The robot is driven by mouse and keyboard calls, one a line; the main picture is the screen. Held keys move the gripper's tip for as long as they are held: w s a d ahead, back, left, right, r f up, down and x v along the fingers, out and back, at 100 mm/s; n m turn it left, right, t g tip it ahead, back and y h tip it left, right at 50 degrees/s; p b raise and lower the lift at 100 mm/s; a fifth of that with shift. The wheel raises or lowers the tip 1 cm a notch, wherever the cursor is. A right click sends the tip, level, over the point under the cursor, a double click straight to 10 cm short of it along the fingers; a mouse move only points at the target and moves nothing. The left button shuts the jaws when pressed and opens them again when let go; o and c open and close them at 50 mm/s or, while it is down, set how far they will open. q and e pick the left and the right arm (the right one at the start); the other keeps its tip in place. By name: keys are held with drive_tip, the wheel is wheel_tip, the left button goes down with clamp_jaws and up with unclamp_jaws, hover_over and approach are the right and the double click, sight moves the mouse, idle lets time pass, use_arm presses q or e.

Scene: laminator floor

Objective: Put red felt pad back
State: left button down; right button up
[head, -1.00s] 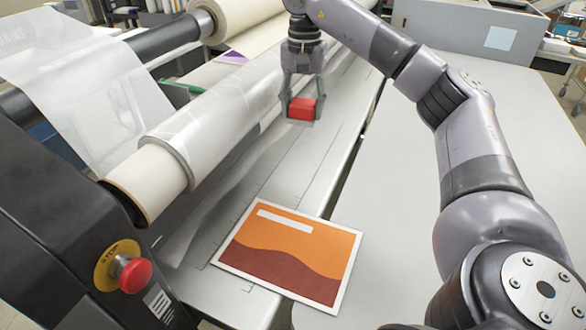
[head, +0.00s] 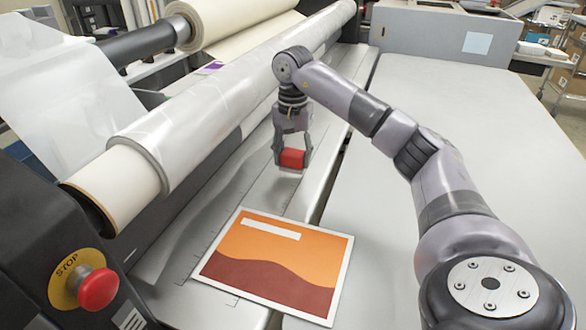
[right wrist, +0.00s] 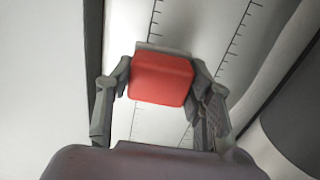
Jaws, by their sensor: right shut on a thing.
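The red felt pad (head: 291,158) is a small red block with a grey underside. My right gripper (head: 292,163) is shut on it and holds it over the grey machine bed, behind the orange print. In the right wrist view the pad (right wrist: 161,77) sits between the two fingers of the gripper (right wrist: 161,85), with the ruled bed beneath it. I cannot tell how large the gap to the bed is. My left gripper is not in view.
An orange and dark red print (head: 275,264) lies on the bed's front part. A long film-covered roller (head: 205,118) runs along the left. A red stop button (head: 98,289) is at the lower left. The grey table (head: 470,120) on the right is clear.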

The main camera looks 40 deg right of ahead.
sight(293, 168)
wheel_tip(293, 168, down, 3)
drive_tip(key=shift+f, duration=0.15)
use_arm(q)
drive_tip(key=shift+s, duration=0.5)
use_arm(e)
drive_tip(key=shift+f, duration=0.3)
drive_tip(key=shift+f, duration=0.15)
drive_tip(key=o, duration=1)
drive_tip(key=shift+o, duration=0.2)
wheel_tip(293, 168, up, 11)
drive_tip(key=shift+r+p, duration=0.15)
drive_tip(key=shift+p, duration=0.3)
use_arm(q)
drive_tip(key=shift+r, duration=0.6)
use_arm(e)
drive_tip(key=shift+r, duration=0.55)
